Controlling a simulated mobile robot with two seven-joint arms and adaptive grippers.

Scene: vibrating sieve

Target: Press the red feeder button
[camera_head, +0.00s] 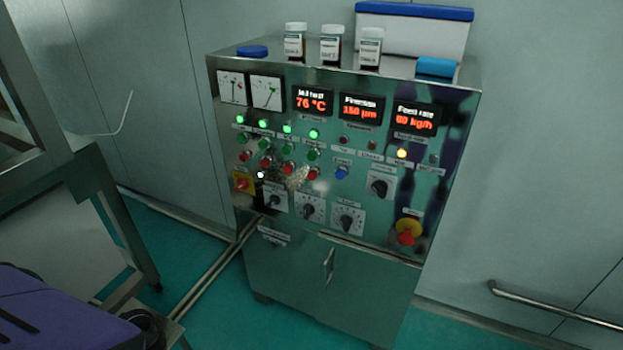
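The steel control cabinet (330,280) stands in the middle with its sloped panel facing me. A row of several small red buttons (288,168) runs under a row of green buttons (288,149) on the left half of the panel. The labels are too small to read, so I cannot tell which red button is the feeder one. A pale smudge or reflection (297,179) lies around the two right-hand red buttons. Neither of my grippers is in view, and nothing is seen touching the panel.
A red emergency knob (406,237) on yellow sits lower right, and a red-on-yellow switch (242,184) at left. Displays read 76 °C, 150 µm and 60 kg/h. Bottles (331,45) and a blue-lidded box (414,30) stand on top. A metal frame (120,235) is at left.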

